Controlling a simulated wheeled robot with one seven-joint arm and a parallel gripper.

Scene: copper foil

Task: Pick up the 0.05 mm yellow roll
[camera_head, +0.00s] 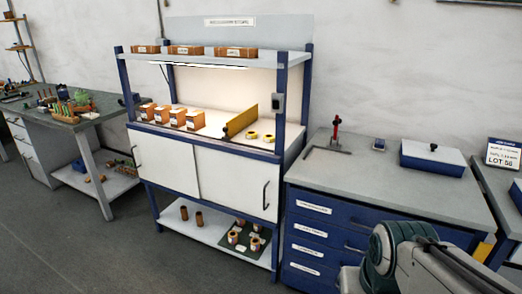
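Two small yellow rolls lie on the lit worktop of the blue-framed bench, right of an upright yellow divider (240,121). The left yellow roll (252,135) and the right yellow roll (269,138) are close together. Their thickness markings are too small to read, so I cannot tell which is 0.05 mm. Several pale rolls with orange-brown parts (233,237) stand on the bench's bottom shelf. Part of my arm shows at the lower right, well away from the yellow rolls. My gripper is not in view.
Cardboard boxes (178,117) stand left of the divider, and more boxes (185,50) sit on the upper shelf. A blue drawer cabinet (321,230) adjoins on the right, with a red-handled tool (336,130) on top. Open floor (90,250) lies in front.

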